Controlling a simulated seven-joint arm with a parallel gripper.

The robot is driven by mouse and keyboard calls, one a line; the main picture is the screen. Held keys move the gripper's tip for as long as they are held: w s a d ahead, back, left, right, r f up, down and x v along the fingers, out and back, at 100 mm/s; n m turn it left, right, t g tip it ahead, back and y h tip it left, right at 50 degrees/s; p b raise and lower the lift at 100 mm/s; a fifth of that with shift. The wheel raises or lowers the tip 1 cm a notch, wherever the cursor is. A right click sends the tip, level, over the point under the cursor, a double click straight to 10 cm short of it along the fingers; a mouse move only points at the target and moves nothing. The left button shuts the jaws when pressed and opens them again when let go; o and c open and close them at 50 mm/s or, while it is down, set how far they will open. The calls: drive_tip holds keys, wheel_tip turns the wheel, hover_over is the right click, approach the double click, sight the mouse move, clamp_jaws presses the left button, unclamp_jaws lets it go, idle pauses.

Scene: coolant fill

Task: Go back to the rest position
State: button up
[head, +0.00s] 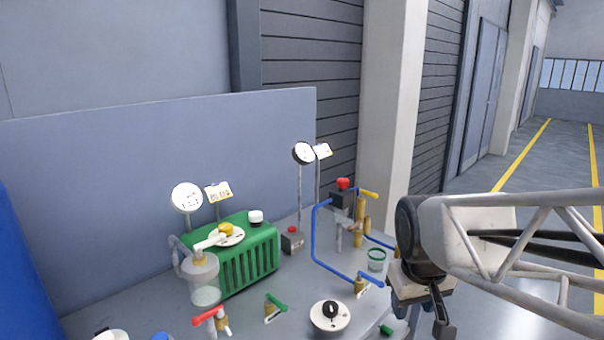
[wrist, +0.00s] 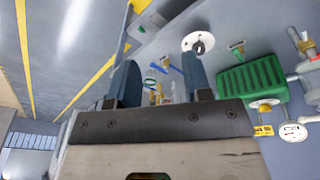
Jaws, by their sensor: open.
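My gripper (head: 422,312) is at the lower right of the head view, at the end of my pale lattice-like arm, to the right of the bench. In the wrist view its two blue-grey fingers (wrist: 160,78) stand apart with a gap between them. I see nothing held in the gap. The green ribbed unit (head: 248,262) sits on the bench, well left of my gripper; it also shows in the wrist view (wrist: 252,84). A yellow cap (head: 226,229) and a white cap (head: 256,216) are on its top.
The grey bench (head: 290,310) carries a clear container (head: 203,279), a red-handled valve (head: 208,316), a green-handled valve (head: 274,306), a black-knobbed dial (head: 330,316), blue pipes (head: 325,262) and a green-rimmed cup (head: 376,260). Pipework stands just left of my gripper. Open floor (head: 530,165) lies right.

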drive_tip(key=s+m, duration=0.2)
drive_tip(key=s, duration=0.8)
drive_tip(key=shift+a+f, duration=0.35)
idle(1.6)
